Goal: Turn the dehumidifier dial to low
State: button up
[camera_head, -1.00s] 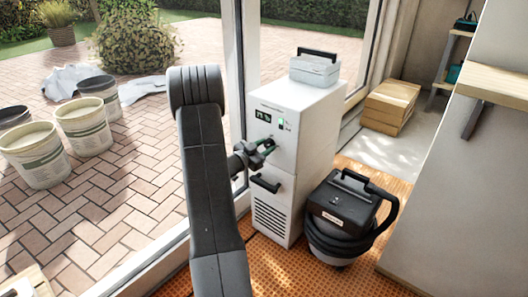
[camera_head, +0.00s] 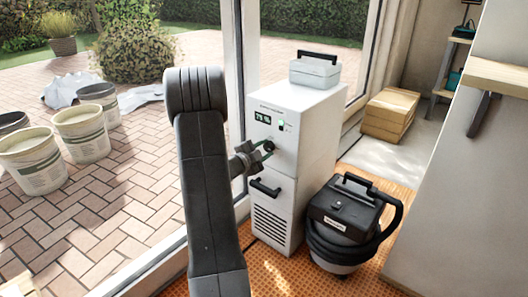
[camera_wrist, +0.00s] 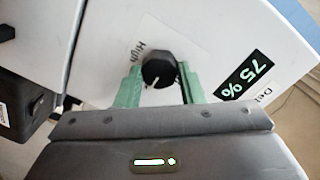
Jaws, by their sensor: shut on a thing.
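The dehumidifier is a tall white cabinet (camera_head: 310,135) beside the glass door, with a display reading about 75 % (camera_wrist: 246,77). Its dial (camera_wrist: 158,70) is a round black knob with a white pointer line. In the wrist view, the line points toward the lower left of the picture, away from the "High" label (camera_wrist: 138,50). My gripper (camera_wrist: 159,82) has its green fingers on both sides of the dial and is shut on it. In the head view, my gripper (camera_head: 266,149) reaches the cabinet front from the left and partly hides the dial. I cannot make out a "Low" label.
A black handle (camera_head: 265,188) sticks out below the dial. A grey case (camera_head: 315,72) rests on top of the cabinet. A black vacuum (camera_head: 345,220) stands close at its right. The glass door frame (camera_head: 238,100) is close behind my arm.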

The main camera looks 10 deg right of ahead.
dwell(0.3)
jog(key=o, duration=1)
jog(key=shift+a, duration=0.1)
jog(key=f+p+v, duration=0.1)
jog(key=p+v, duration=0.2)
jog(key=v, duration=1)
jog(key=shift+s+a+r+p, duration=0.25)
jog(key=shift+r+p, duration=0.15)
jog(key=shift+r, duration=0.05)
jog(key=shift+d, duration=0.1)
jog(key=b+x, duration=0.4)
jog(key=x, duration=0.9)
jog(key=shift+w+d, duration=0.3)
